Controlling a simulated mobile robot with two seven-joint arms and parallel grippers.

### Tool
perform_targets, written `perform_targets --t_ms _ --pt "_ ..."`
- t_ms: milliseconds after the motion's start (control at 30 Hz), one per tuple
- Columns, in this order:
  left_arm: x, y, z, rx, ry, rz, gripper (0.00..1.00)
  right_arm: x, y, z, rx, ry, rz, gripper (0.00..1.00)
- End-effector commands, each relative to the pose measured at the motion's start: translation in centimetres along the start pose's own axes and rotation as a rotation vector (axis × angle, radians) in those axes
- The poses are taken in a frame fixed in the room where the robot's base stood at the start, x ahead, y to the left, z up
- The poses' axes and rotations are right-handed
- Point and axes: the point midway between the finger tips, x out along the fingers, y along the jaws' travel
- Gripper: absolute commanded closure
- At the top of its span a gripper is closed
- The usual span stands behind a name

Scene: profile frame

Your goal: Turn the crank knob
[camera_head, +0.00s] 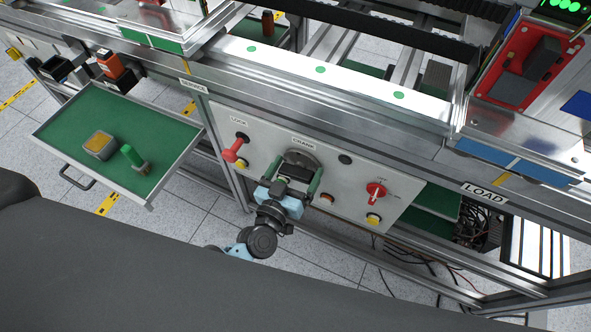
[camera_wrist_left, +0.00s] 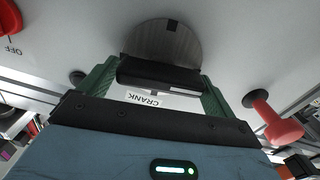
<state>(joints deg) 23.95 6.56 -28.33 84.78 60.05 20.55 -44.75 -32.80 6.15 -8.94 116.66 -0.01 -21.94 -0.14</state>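The crank knob (camera_head: 302,158) is a grey metal disc on the light panel under the CRANK label. In the left wrist view, the disc (camera_wrist_left: 160,40) has a dark notch at its upper rim and a black bar in front of it. My left gripper (camera_head: 289,176) is at the knob, its two green fingers on either side of the black bar. The left wrist view shows the fingers (camera_wrist_left: 160,75) wide apart, close against the bar's ends. I cannot tell whether they press on it. My right gripper is not in view.
On the same panel (camera_head: 330,181) are a red lever (camera_head: 233,150) left of the knob, a red rotary switch (camera_head: 376,191) to the right, and yellow buttons. A green-lined drawer (camera_head: 75,125) stands out at left, holding a green-handled item and a yellow-topped block.

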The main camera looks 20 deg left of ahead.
Motion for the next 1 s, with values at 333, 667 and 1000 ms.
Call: perform_targets --t_ms 333,667,1000 --pt "-0.05 -0.04 0.07 -0.066 -0.002 0.000 0.32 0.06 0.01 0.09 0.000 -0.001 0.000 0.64" --pt "-0.09 -0.24 0.18 -0.304 -0.002 0.000 0.32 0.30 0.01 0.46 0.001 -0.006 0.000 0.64" --pt "-0.09 -0.46 0.30 -0.564 -0.002 -0.001 0.32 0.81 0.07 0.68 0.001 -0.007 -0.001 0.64"
